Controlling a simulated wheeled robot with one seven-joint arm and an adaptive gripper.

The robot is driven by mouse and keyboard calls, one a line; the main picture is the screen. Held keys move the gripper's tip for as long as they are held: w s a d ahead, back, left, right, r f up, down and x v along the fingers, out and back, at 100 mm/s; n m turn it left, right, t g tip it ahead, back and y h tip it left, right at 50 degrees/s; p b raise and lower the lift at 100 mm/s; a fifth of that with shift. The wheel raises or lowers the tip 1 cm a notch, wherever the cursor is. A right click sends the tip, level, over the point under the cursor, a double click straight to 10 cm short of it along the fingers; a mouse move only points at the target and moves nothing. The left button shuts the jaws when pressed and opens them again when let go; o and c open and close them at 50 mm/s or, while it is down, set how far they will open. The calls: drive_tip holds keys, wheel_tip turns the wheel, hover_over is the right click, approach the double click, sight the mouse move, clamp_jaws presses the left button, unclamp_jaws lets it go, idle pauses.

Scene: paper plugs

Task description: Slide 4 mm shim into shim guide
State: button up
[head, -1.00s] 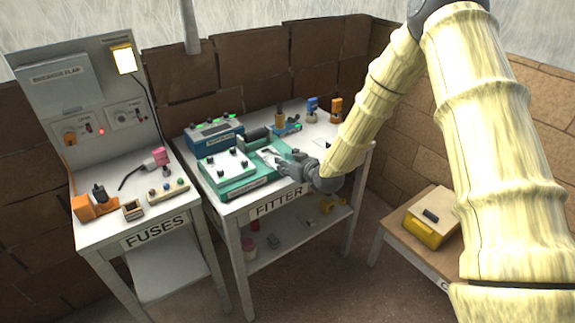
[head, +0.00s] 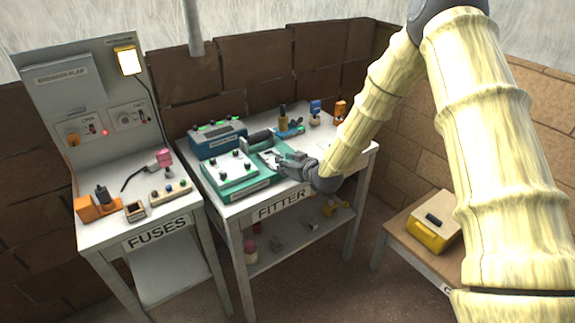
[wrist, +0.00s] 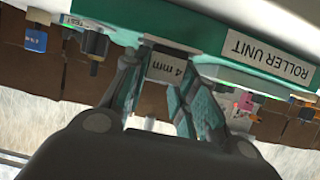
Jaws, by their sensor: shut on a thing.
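The 4 mm shim (wrist: 168,68) is a pale block with an upside-down "4 mm" label in the wrist view. My gripper (wrist: 155,75) is shut on it, one finger on each side. The shim is at the edge of the green roller unit (wrist: 215,72), beside its "ROLLER UNIT" label. In the head view my gripper (head: 279,160) is at the right part of the green unit (head: 236,190) on the fitter bench. I cannot make out the shim guide clearly or tell how far the shim is inside it; my fingers hide part of that area.
A blue device (head: 216,138) stands behind the green unit. Small blue and orange items (head: 315,110) stand at the bench's back right. The fuses bench (head: 120,225) is to the left, and a low table with a yellow box (head: 428,236) is to the right.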

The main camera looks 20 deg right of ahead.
drive_tip(key=shift+w+a+b, duration=0.3)
drive_tip(key=shift+w+a, duration=0.05)
drive_tip(key=shift+w, duration=0.6)
drive_tip(key=shift+w+a+b, duration=0.25)
drive_tip(key=shift+w+a, duration=0.05)
drive_tip(key=shift+w, duration=0.6)
idle(0.5)
drive_tip(key=o, duration=1.1)
drive_tip(key=shift+s+d, duration=0.3)
drive_tip(key=shift+s, duration=0.55)
drive_tip(key=shift+s+d, duration=0.35)
drive_tip(key=shift+s, duration=0.55)
drive_tip(key=shift+s+d, duration=0.3)
drive_tip(key=shift+s, duration=0.55)
drive_tip(key=shift+s, duration=0.1)
